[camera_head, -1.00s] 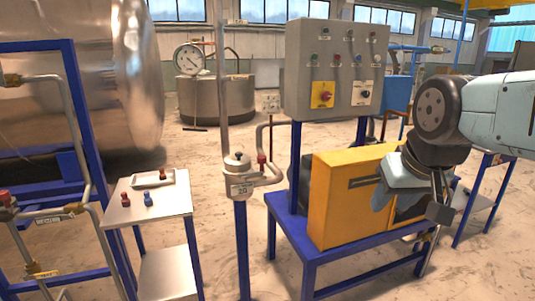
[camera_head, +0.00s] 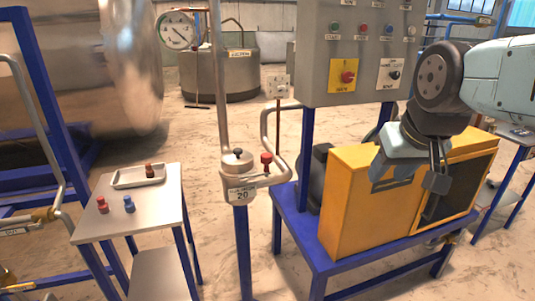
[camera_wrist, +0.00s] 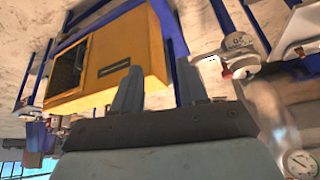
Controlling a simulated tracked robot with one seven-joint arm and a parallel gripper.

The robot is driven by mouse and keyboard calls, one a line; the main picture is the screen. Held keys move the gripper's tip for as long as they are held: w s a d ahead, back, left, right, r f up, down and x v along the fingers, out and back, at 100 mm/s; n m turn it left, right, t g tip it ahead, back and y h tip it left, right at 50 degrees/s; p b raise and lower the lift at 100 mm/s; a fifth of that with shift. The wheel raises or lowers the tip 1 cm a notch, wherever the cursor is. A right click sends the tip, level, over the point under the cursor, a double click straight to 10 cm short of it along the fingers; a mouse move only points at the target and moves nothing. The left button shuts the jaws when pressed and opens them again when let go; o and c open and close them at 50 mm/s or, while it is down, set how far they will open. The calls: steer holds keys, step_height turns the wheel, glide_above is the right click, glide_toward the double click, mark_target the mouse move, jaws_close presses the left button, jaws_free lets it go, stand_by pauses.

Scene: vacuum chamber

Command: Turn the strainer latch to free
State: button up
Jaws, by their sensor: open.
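The strainer (camera_head: 238,188) is a grey metal pot with a round lid and a tag reading 20, on a blue post at mid picture in the head view. A small red-knobbed handle (camera_head: 266,159) stands at its right side; I take this as the latch, and its exact setting is too small to tell. The strainer also shows at the upper right of the wrist view (camera_wrist: 238,58). My gripper (camera_wrist: 160,82) is open and empty, its two fingers apart. It hangs by the yellow box, well right of the strainer in the head view, touching neither handle nor pot.
A yellow box (camera_head: 350,200) on a blue bench and a grey control panel (camera_head: 357,45) stand right of the strainer. A small table (camera_head: 155,208) with a tray and red and blue pieces stands left. A vertical pipe rises behind the strainer. Floor shows between table and bench.

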steer(key=shift+a, duration=0.1)
steer(key=shift+o, duration=1.7)
steer(key=shift+w+a+f, duration=0.15)
steer(key=shift+w+a, duration=0.05)
steer(key=shift+a, duration=0.05)
steer(key=shift+o, duration=0.6)
steer(key=w+a+f+m+g+y, duration=0.2)
steer(key=w+a+f+m+y, duration=0.1)
steer(key=w+a+m+y, duration=0.2)
steer(key=shift+w+a+m+g, duration=0.3)
steer(key=shift+w+a+m, duration=0.15)
steer(key=shift+a+m, duration=0.25)
steer(key=m+t+y, duration=0.3)
steer(key=m+y, duration=0.4)
steer(key=m, duration=1)
glide_toward(270, 155)
steer(key=shift+t, duration=0.3)
steer(key=x, duration=1.1)
steer(key=shift+s+a+f, duration=0.2)
steer(key=shift+s+a, duration=0.05)
steer(key=shift+c, duration=0.4)
